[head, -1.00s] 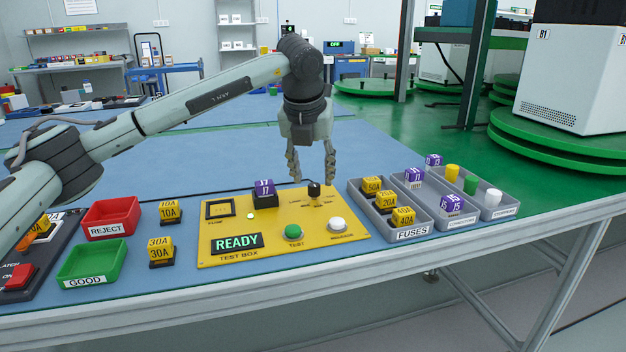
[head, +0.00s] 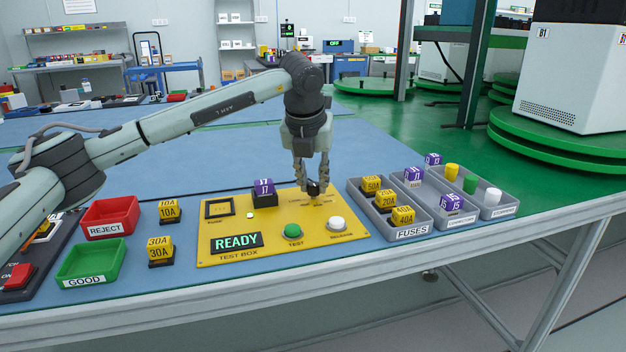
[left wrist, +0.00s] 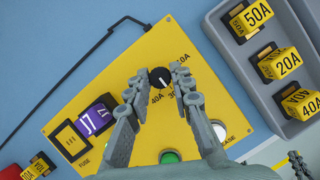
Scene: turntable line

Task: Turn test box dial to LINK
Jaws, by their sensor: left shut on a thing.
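The yellow test box (head: 220,250) lies on the blue table, its display reading READY. Its black dial (left wrist: 160,77) is a round knob near the far right of the panel, with a white pointer mark. Printed labels around it are partly covered; 40A and 30A show in the left wrist view. LINK cannot be read. My left gripper (head: 312,184) reaches down over the dial, its fingertips closed on the knob's sides. In the left wrist view the fingers (left wrist: 159,82) flank the knob.
A purple J7 block (head: 264,189) sits in a socket on the box. A green button (head: 292,230) and a white button (head: 337,224) are at its front. The fuse tray (head: 373,222) stands close on the right. Red (head: 92,216) and green (head: 82,267) bins stand left.

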